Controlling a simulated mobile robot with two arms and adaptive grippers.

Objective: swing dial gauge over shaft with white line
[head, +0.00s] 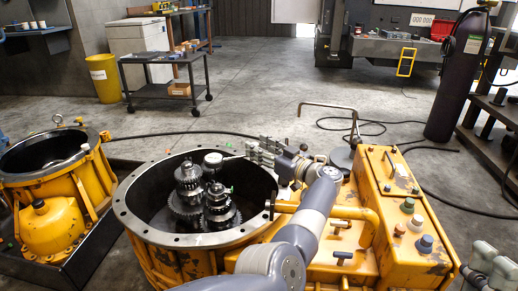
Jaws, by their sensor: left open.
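My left gripper (258,151) is open above the right part of the housing's rim, its fingers pointing left. A small round pale thing (213,158), which looks like the dial gauge, is over the geared shafts, left of the fingers. A thin bar runs from it toward my fingers; I cannot tell if they touch. One geared shaft (188,178) stands at the back left in the open round housing (128,212). Another geared shaft (218,206) stands nearer, to its right. I cannot make out a white line on either. A grey part at the lower right looks like my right gripper (482,264); its fingers are unclear.
The yellow gearbox body (395,200) with knobs and pipes lies right of the housing. A second yellow housing (50,200) stands in a dark tray at the left. A cart (165,85), a gas cylinder (458,80) and floor cables are behind. The floor between is mostly open.

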